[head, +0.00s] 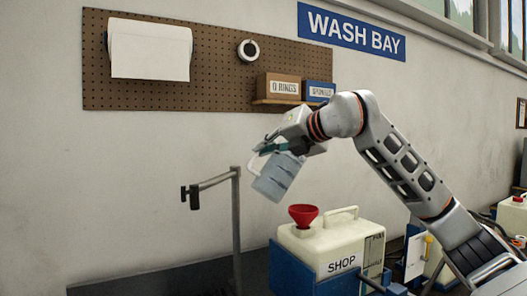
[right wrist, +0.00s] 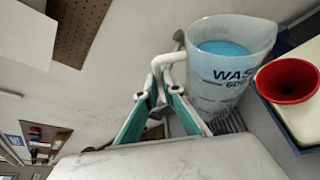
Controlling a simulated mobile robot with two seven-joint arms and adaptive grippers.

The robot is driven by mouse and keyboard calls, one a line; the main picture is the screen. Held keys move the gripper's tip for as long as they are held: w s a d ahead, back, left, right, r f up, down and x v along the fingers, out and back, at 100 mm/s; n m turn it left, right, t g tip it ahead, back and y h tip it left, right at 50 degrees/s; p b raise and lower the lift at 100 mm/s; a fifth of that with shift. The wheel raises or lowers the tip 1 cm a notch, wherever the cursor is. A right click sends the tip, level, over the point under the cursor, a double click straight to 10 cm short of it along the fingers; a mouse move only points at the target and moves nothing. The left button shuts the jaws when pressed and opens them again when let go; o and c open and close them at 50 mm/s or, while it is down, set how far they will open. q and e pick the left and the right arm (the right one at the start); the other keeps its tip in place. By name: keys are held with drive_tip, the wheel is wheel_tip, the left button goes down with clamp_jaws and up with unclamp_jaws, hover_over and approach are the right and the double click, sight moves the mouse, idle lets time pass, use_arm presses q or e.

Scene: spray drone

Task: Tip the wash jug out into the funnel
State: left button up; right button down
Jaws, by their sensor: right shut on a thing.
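The wash jug (head: 279,177) is a translucent pale jug, held in the air above and a little left of the red funnel (head: 303,214). It looks tilted in the head view. In the right wrist view the jug (right wrist: 218,85) shows blue liquid inside and printed lettering; the funnel (right wrist: 287,80) is beside it, apart from it. My right gripper (head: 268,148) is shut on the jug's white handle; its green-sided fingers (right wrist: 163,88) show in the wrist view. No stream of liquid shows. My left gripper is not in view.
The funnel stands in a cream container (head: 320,245) marked SHOP, in a blue holder (head: 290,272). A grey post with a side arm (head: 236,220) stands left of the jug. A pegboard (head: 220,65) with small boxes hangs behind. More containers stand at far right.

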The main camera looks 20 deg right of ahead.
sight(279, 155)
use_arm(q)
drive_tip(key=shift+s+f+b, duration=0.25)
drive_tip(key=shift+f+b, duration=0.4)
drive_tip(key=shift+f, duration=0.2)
use_arm(e)
drive_tip(key=shift+d+r+m+y, duration=0.35)
drive_tip(key=shift+d+m+y, duration=0.15)
drive_tip(key=shift+m, duration=0.2)
use_arm(q)
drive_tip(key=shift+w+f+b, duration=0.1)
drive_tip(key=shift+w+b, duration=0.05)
drive_tip(key=shift+b, duration=0.15)
use_arm(e)
drive_tip(key=shift+d+m+t, duration=0.25)
drive_tip(key=shift+m+t, duration=0.05)
drive_tip(key=shift+m, duration=0.1)
use_arm(q)
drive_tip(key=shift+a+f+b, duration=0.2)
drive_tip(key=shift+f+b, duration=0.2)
drive_tip(key=shift+b, duration=0.1)
use_arm(e)
drive_tip(key=shift+d+m+y, duration=0.4)
drive_tip(key=shift+d+m, duration=0.05)
drive_tip(key=shift+m, duration=0.05)
use_arm(q)
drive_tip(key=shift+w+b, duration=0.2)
drive_tip(key=shift+b, duration=0.15)
use_arm(e)
drive_tip(key=shift+w+d+f+m, duration=0.1)
drive_tip(key=shift+d+m, duration=0.3)
